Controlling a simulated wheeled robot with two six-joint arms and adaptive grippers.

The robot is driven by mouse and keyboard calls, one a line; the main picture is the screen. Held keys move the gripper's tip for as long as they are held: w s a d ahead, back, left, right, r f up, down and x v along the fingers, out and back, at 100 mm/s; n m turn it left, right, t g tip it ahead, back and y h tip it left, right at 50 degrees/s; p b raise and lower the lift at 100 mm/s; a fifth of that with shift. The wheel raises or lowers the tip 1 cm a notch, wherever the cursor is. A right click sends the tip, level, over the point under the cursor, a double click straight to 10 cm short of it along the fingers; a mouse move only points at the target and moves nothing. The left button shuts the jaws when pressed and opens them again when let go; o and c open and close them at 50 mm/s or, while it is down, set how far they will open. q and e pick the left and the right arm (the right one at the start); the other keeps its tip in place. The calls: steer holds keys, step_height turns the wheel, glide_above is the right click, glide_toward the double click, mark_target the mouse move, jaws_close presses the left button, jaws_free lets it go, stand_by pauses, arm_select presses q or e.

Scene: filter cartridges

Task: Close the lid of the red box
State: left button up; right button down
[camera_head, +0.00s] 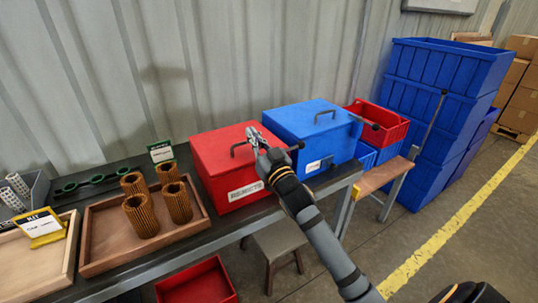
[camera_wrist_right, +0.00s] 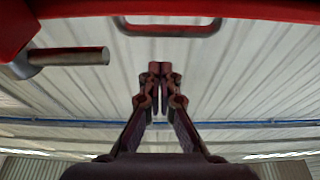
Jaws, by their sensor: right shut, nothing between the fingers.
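The red box (camera_head: 226,187) stands on the dark bench and has a white label on its front. Its lid (camera_head: 213,147) lies down flat over the box, with a dark handle (camera_head: 235,149) on top and a black-tipped rod at the right edge. My right gripper (camera_head: 253,134) is above the lid, close to the handle; I cannot tell whether it touches. In the right wrist view the fingers (camera_wrist_right: 160,72) are together and empty, with the red lid's edge (camera_wrist_right: 262,10) and the handle (camera_wrist_right: 170,29) at the top. My left gripper is not in view.
A closed blue box (camera_head: 306,126) stands right beside the red box. A wooden tray (camera_head: 96,222) with several brown pleated cartridges is on the left. Blue crates (camera_head: 440,95) are stacked at the right, and a corrugated wall is behind.

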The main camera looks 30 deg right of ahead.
arm_select(q)
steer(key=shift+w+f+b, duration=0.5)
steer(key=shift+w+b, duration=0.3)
steer(key=shift+b, duration=0.3)
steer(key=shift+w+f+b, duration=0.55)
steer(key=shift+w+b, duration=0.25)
steer(key=shift+b, duration=0.35)
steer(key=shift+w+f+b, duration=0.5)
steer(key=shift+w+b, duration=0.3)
steer(key=shift+b, duration=0.3)
arm_select(e)
steer(key=f+v, duration=0.1)
steer(key=v, duration=0.8)
steer(key=shift+s+f, duration=0.2)
steer(key=shift+f, duration=0.05)
steer(key=shift+a, duration=0.15)
